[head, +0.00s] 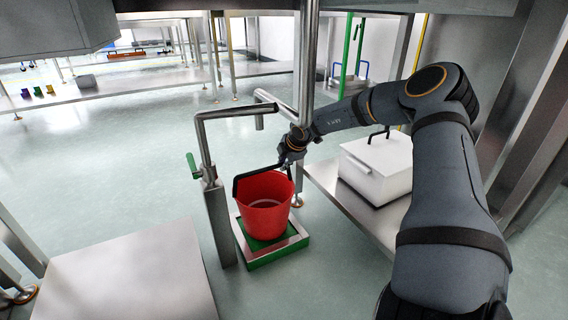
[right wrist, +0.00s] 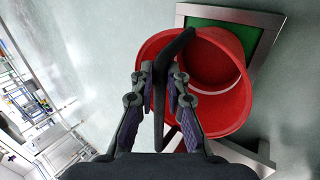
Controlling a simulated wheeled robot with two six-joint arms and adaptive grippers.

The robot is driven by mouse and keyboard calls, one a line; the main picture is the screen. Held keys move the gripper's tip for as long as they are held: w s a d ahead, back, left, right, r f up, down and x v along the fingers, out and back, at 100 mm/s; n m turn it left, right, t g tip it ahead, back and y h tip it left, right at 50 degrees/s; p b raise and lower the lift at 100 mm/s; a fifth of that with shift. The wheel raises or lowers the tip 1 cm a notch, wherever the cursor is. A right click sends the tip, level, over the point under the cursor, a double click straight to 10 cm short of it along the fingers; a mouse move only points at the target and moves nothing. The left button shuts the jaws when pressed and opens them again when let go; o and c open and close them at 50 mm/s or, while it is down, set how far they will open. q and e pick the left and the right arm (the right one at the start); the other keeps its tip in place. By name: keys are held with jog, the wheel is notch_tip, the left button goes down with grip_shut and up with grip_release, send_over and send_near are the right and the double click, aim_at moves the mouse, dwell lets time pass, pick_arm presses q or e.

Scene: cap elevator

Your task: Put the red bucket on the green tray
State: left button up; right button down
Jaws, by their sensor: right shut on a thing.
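The red bucket (head: 266,208) is upright, with its black handle (head: 243,178) raised to one side. My right gripper (head: 286,160) is above the bucket's rim and shut on the handle. In the right wrist view the jaws (right wrist: 160,78) close around the dark handle (right wrist: 174,52), with the red bucket (right wrist: 232,112) beyond them. The green tray (head: 278,255) has a metal rim and lies directly below the bucket, which hides part of it. Green also shows in the right wrist view (right wrist: 222,35). I cannot tell whether the bucket's base touches the tray. My left gripper is out of view.
A metal post with a bent pipe (head: 216,215) and green lever stands just left of the tray. A white lidded box (head: 376,168) sits on a metal shelf at right. A steel table (head: 130,280) is at front left.

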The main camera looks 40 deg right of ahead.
jog(key=shift+f, duration=0.5)
jog(key=c, duration=1.3)
grip_release()
notch_tip(320, 180, up, 10)
